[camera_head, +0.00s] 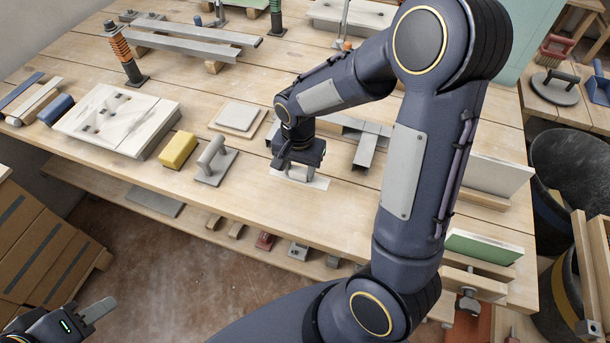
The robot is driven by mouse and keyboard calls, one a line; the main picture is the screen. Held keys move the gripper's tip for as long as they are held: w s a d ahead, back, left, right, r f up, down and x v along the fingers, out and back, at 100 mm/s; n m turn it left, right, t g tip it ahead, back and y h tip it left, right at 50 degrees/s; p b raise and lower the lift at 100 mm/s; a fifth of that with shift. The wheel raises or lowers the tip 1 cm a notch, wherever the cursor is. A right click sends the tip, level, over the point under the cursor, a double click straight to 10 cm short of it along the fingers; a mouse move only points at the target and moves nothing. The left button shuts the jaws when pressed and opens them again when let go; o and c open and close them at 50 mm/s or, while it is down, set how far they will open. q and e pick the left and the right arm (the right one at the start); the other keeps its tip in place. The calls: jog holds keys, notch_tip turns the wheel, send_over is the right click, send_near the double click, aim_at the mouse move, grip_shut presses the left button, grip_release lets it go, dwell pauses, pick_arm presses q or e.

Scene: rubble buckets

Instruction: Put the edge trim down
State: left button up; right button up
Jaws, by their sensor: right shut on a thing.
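My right gripper (296,172) points down at the middle of the workbench, with its fingers shut on a small pale piece. A flat whitish strip (316,182), which looks like the edge trim, shows right below and around the fingertips, at or just above the bench top. I cannot tell whether it touches the wood, and the gripper hides part of it. My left gripper (96,311) is at the bottom left, off the bench and above the floor. Only part of its fingers shows, so its opening is unclear.
On the workbench (250,205), a grey float (213,163), yellow sponge (178,150) and white slab (118,118) lie left of the gripper. Stacked tiles (238,117) lie behind left. Metal channels (367,150) lie close right. The bench's front strip is clear.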

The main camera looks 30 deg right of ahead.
aim_at(304, 179)
jog(key=shift+d+f, duration=0.45)
jog(key=shift+f, duration=0.1)
jog(key=shift+d+f, duration=0.15)
jog(key=shift+f, duration=0.75)
jog(key=shift+d+f, duration=0.15)
jog(key=shift+f, duration=0.75)
jog(key=shift+f, duration=0.25)
jog(key=o, duration=1.1)
jog(key=shift+r, duration=0.1)
